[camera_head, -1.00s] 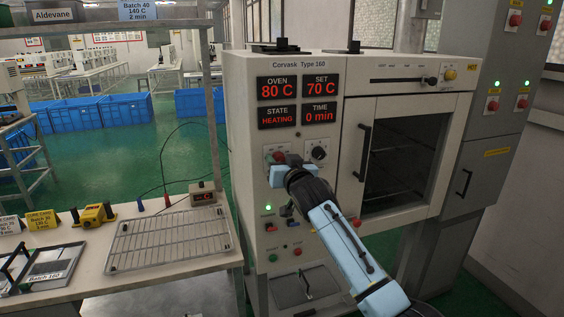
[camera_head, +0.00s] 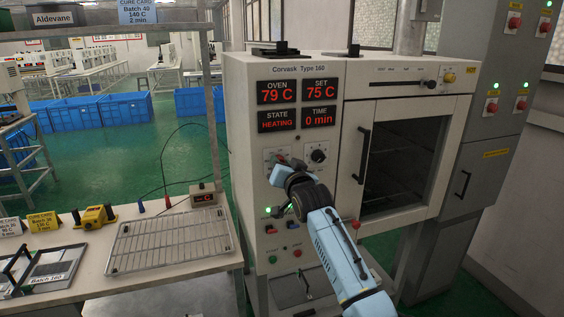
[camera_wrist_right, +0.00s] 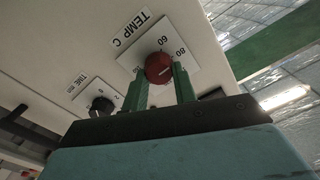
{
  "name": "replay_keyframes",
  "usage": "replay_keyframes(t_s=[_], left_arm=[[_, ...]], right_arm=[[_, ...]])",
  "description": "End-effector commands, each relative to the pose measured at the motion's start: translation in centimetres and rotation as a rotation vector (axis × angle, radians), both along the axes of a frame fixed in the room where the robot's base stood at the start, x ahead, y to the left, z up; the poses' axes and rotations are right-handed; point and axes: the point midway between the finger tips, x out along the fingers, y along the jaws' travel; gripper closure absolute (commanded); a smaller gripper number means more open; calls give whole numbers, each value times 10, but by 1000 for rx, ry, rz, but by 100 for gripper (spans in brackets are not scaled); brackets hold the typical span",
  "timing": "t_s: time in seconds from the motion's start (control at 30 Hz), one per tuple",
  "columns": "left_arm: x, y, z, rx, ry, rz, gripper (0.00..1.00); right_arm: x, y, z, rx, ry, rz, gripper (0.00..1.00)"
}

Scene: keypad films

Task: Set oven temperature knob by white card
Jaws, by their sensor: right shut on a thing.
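The red oven temperature knob (camera_wrist_right: 158,68) sits on a plate marked TEMP C in the wrist view, with a pale pointer line on its face. My right gripper (camera_wrist_right: 160,84) is shut on the knob, one green finger on each side. In the head view the right gripper (camera_head: 284,168) is at the oven panel and covers most of the knob. The set display (camera_head: 321,88) reads 75 C and the oven display (camera_head: 277,92) reads 79 C. A white card (camera_head: 11,227) stands at the table's left edge; its print is too small to read surely. My left gripper is out of view.
The time knob (camera_head: 318,153) is just right of my gripper. Switches and buttons (camera_head: 270,229) lie below.

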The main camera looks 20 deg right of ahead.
Motion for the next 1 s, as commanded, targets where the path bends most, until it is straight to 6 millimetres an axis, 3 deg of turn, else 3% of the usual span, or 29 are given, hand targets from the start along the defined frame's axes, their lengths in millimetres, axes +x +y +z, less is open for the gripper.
replay_keyframes(t_s=[0.5, 1.0], left_arm=[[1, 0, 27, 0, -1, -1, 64], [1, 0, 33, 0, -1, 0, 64]], right_arm=[[0, -1, 0, 408, 17, 1, 95], [0, -2, -2, 537, 20, 0, 95]])
